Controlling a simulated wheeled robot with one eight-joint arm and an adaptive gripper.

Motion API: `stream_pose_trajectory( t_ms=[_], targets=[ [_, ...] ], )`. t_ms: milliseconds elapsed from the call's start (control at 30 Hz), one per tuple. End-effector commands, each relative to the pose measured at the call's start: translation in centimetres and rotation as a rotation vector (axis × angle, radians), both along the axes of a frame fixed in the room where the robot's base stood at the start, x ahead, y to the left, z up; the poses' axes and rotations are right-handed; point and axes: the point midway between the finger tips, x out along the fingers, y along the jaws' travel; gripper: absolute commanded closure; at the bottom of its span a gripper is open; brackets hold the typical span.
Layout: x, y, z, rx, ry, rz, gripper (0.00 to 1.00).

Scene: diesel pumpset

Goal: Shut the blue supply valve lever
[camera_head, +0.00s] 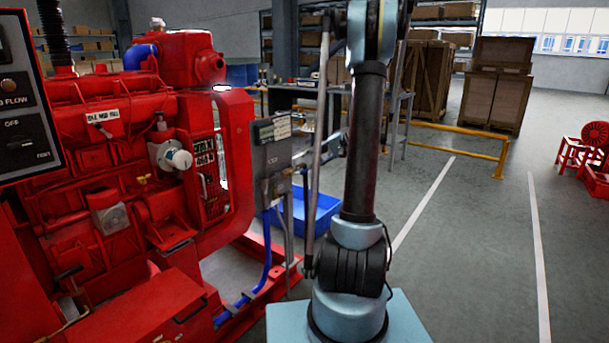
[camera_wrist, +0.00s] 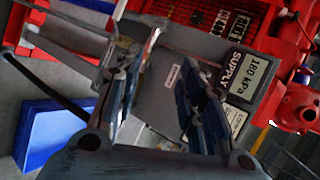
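I cannot clearly pick out the blue valve lever in either view. A grey supply box (camera_head: 272,162) stands at the right end of the red pumpset, with a blue pipe (camera_head: 266,255) running down below it. In the wrist view the grey box (camera_wrist: 158,92) appears tilted, with a "SUPPLY 180 kPa" display (camera_wrist: 247,77). My gripper (camera_wrist: 158,78) shows in the wrist view with its two fingers apart in front of the box. Nothing is seen held between them. The fingers hide part of the box.
The red pumpset (camera_head: 190,110) fills the left. A blue bin (camera_head: 318,213) sits on the floor behind the box; it also shows in the wrist view (camera_wrist: 52,132). A yellow rail (camera_head: 455,128) and wooden crates (camera_head: 495,90) stand behind.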

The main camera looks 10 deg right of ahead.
Motion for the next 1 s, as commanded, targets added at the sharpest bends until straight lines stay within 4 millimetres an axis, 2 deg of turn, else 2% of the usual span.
stream_pose_trajectory(
  t_ms=[33,200,500,800,1000],
  targets=[
    [1.1,-0.8,-0.5,0.024,-0.007,-0.006,0.63],
    [4.0,-3.2,-2.1,0.113,-0.033,-0.020,0.63],
    [7.9,-7.9,-5.7,0.266,-0.091,-0.042,0.63],
    [10.0,-12.9,-10.1,0.407,-0.162,-0.060,0.63],
    [10.3,-15.0,-12.2,0.467,-0.196,-0.066,0.63]
  ],
)
